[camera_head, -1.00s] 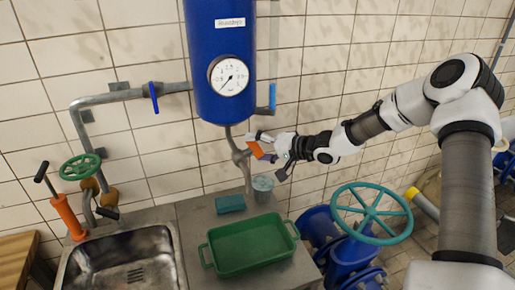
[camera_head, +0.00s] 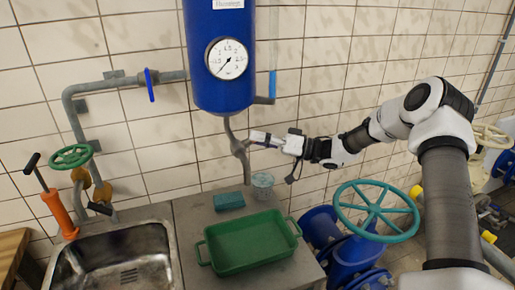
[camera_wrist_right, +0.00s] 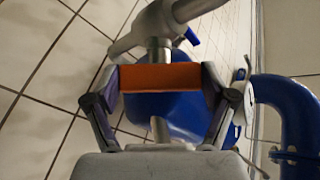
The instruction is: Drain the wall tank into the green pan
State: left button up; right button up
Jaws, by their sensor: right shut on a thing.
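The blue wall tank (camera_head: 220,85) hangs on the tiles, with a round gauge (camera_head: 227,58) on its front. A grey drain pipe with a valve (camera_head: 238,146) runs down from its underside. My right gripper (camera_head: 259,137) is beside this valve. In the right wrist view it is shut on an orange handle (camera_wrist_right: 160,77), which lies crosswise between the fingers. The handle is hidden in the head view. The green pan (camera_head: 250,241) sits on the counter, in front of the pipe, and looks empty. No flow of water is visible. My left gripper is not in view.
A grey cup (camera_head: 262,185) stands under the pipe, behind the pan. A teal block (camera_head: 229,201) lies left of it. A steel sink (camera_head: 115,262) is at the left. A large teal handwheel (camera_head: 374,211) stands right of the counter, below my right arm.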

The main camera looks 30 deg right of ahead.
jog(key=n+g+y+b, duration=0.2)
jog(key=n+b, duration=0.1)
jog(key=n, duration=0.1)
jog(key=n+g+y+b, duration=0.2)
jog(key=n+b, duration=0.2)
jog(key=n+g+y+b, duration=0.2)
jog(key=n+g+b, duration=0.1)
jog(key=shift+w+f+n+y, duration=0.2)
jog(key=shift+f+n+y, duration=0.1)
jog(key=shift+f+n, duration=0.1)
jog(key=shift+r+n+g+b, duration=0.15)
jog(key=shift+n+g+b, duration=0.55)
jog(key=shift+n+b, duration=0.25)
jog(key=shift+r+n+g+y, duration=0.1)
jog(key=shift+n+g+y, duration=0.2)
jog(key=shift+n+g, duration=0.1)
jog(key=shift+r, duration=0.1)
jog(key=o, duration=1)
jog(key=v, duration=0.7)
jog(key=shift+d, duration=0.25)
